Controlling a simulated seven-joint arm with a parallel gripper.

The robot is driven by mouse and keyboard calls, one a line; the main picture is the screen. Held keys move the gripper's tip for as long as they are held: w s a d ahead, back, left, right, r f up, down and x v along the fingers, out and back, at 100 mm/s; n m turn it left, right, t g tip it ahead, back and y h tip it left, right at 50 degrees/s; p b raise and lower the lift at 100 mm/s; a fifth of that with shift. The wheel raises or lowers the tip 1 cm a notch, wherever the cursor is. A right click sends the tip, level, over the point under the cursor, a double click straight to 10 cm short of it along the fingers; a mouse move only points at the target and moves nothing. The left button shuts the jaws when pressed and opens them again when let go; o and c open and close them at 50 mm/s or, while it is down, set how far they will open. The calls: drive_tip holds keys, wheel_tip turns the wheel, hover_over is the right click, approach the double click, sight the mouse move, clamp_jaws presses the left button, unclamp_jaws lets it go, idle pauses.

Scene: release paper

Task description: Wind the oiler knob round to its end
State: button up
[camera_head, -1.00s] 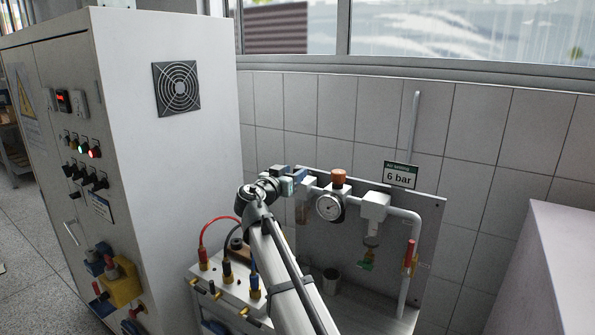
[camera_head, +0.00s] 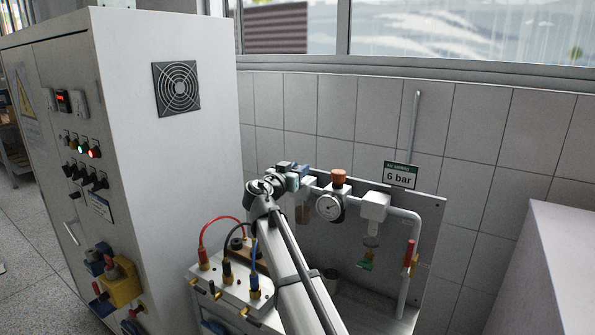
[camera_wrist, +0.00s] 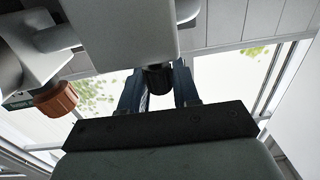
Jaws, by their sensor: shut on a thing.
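In the wrist view the oiler knob (camera_wrist: 159,79) is a dark ribbed cap on the grey oiler body (camera_wrist: 120,28). My gripper (camera_wrist: 159,88) has one finger on each side of it and is shut on it. In the head view my gripper (camera_head: 300,173) is at the top of the oiler, left of the gauge. The oiler's brownish bowl (camera_head: 303,214) hangs below. The knob is hidden there by my gripper, and its turn angle cannot be read.
An orange regulator knob (camera_head: 338,178) stands close to the right, above a round gauge (camera_head: 330,207). A white filter block (camera_head: 374,206) and pipe (camera_head: 403,285) are farther right. Red, black and blue hoses (camera_head: 253,258) rise left of my arm. A cabinet (camera_head: 165,190) stands at left.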

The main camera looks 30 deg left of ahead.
clamp_jaws()
drive_tip(key=shift+w+a+m+h, duration=0.1)
drive_tip(key=shift+a+m+h, duration=0.1)
drive_tip(key=shift+m+h, duration=0.65)
drive_tip(key=m+h, duration=0.1)
drive_tip(key=h, duration=0.1)
drive_tip(key=shift+h, duration=0.35)
drive_tip(key=shift+d+m+g+h, duration=0.15)
drive_tip(key=shift+m+g+h, duration=0.55)
drive_tip(key=shift+m+h, duration=0.85)
drive_tip(key=shift+n+h, duration=0.25)
drive_tip(key=shift+n, duration=0.05)
drive_tip(key=o, duration=0.6)
unclamp_jaws()
